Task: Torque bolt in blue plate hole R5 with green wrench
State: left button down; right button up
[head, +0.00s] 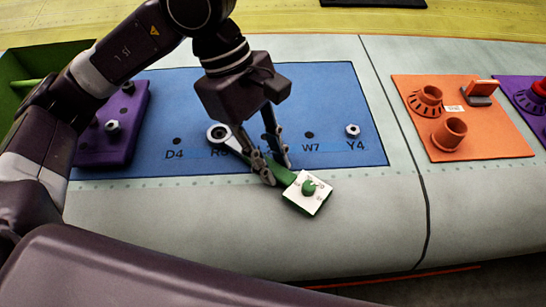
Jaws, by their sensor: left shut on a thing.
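The blue plate (335,90) lies on the pale grey wing surface, with a row of labelled holes. Readable labels include D4, W7 and Y4; the label under the wrench starts with R and is partly covered. The green wrench (287,176) lies slantwise across the plate's front edge. Its metal ring head (218,133) is at the R-labelled hole; I cannot tell whether it sits fully around the bolt. Its square white end (308,192) with a green knob lies beyond the plate. My left gripper (278,172) is shut on the wrench handle. My right gripper is not in view.
A hex bolt (352,130) stands at Y4. A purple block (120,125) with a bolt is at the left, near a green bin (30,75). An orange plate (465,145) with round fittings lies at the right, beside another purple plate (523,97).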

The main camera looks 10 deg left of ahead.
pick_arm(q)
jog(key=shift+s, duration=0.1)
jog(key=shift+s+a+m+b, duration=0.3)
jog(key=shift+s+m+b, duration=0.15)
jog(key=shift+m+b, duration=0.15)
jog(key=shift+s+a+m+g+y, duration=0.3)
jog(key=shift+s+a+m+g, duration=0.1)
jog(key=shift+s+m, duration=0.2)
jog(key=shift+b, duration=0.35)
jog(key=shift+s+a+m+b, duration=0.35)
jog(key=shift+s+m+b, duration=0.1)
jog(key=shift+m, duration=0.15)
jog(key=shift+s+a+m+g+y, duration=0.3)
jog(key=shift+s+a+m, duration=0.2)
jog(key=shift+m, duration=0.1)
jog(key=shift+b, duration=0.3)
